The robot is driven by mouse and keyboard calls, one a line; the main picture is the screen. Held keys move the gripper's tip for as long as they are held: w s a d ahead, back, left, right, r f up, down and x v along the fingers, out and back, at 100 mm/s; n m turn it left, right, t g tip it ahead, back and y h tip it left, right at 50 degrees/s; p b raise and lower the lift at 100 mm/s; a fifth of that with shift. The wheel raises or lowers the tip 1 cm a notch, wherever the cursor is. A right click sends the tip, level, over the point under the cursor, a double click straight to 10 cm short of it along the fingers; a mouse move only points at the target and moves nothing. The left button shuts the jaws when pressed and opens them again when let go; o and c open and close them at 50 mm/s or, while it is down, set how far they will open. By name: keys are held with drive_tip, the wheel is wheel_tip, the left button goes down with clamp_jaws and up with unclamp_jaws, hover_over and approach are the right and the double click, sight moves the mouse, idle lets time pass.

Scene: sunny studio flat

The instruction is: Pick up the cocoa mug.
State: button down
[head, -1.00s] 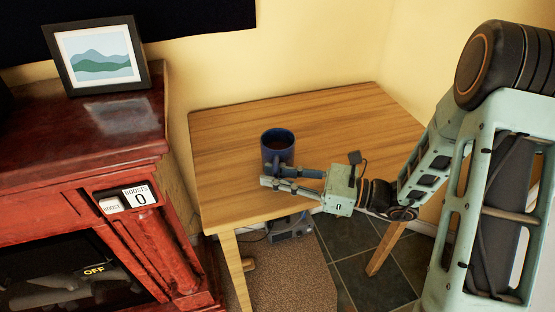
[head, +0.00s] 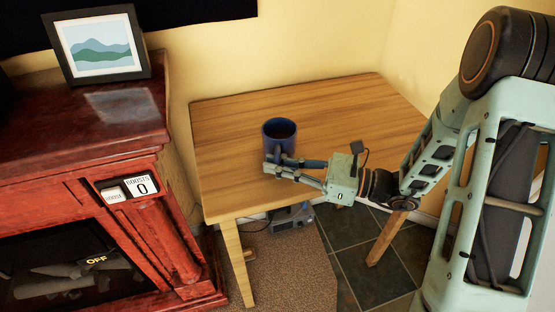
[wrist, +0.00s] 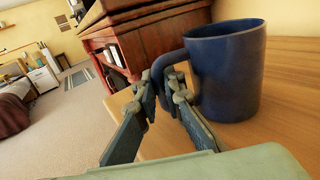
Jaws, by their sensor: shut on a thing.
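The cocoa mug (head: 279,133) is dark blue with dark liquid inside. It is upright at the wooden table, toward its left front part; I cannot tell whether its base touches the top. My gripper (head: 272,166) reaches in from the right, just in front of the mug. In the wrist view the mug (wrist: 228,75) stands at the right, and my gripper's fingertips (wrist: 164,84) are closed around its handle (wrist: 165,66). The fingers hide part of the handle.
The wooden table (head: 340,110) is otherwise bare. A red wooden cabinet (head: 90,150) with a fireplace front stands close to its left, with a framed picture (head: 98,45) on top. A grey device (head: 290,220) sits on the floor under the table.

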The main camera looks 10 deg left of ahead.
sight(277, 156)
wheel_tip(277, 156, up, 4)
drive_tip(key=shift+f+p, duration=0.2)
drive_tip(key=shift+p, duration=0.35)
drive_tip(key=s+d+r+p, duration=0.8)
drive_tip(key=s+r+p, duration=0.1)
drive_tip(key=s, duration=0.2)
drive_tip(key=shift+d+r, duration=0.15)
drive_tip(key=shift+r, duration=0.05)
